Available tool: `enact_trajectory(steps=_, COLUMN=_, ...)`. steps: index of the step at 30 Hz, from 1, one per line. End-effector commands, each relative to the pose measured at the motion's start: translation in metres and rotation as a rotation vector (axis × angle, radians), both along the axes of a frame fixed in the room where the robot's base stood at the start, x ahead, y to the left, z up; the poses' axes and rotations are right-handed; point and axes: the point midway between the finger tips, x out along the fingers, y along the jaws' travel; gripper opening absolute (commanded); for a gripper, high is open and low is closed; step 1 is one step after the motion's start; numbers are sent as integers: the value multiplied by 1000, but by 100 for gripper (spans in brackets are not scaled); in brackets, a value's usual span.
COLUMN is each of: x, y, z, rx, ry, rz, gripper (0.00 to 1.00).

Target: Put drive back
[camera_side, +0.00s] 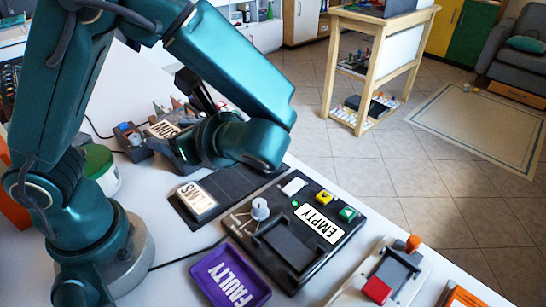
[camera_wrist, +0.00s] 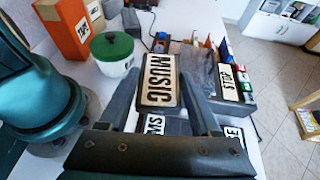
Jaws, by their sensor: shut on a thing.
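My gripper (camera_wrist: 165,88) is shut on a dark drive with a white label reading MUSIC (camera_wrist: 160,80), with one finger along each side of it. In the side view my gripper (camera_side: 186,148) is at the back of the table, largely hidden by my wrist; a partly covered white label shows beside it. Another drive (camera_side: 197,198) with a white label lies on a dark pad (camera_side: 232,184); part of its label shows in the wrist view (camera_wrist: 155,124). A black dock (camera_side: 290,240) has a slot, a knob, coloured buttons and an EMPTY sign.
A purple FAULTY tray (camera_side: 228,277) and a grey unit with a red button (camera_side: 377,289) stand near the front. A green-lidded tub (camera_wrist: 112,48) and orange boxes (camera_wrist: 68,28) stand at the left. A labelled dark holder (camera_wrist: 234,83) is right of the held drive.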

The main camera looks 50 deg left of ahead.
Motion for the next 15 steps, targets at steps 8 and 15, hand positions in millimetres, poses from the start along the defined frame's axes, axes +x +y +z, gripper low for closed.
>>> enact_trajectory(steps=8, x=59, y=-9, z=16, rx=0, ry=0, rz=-509, gripper=0)
enact_trajectory(steps=15, x=80, y=-24, z=-22, rx=4, ry=14, rz=-788, gripper=0)
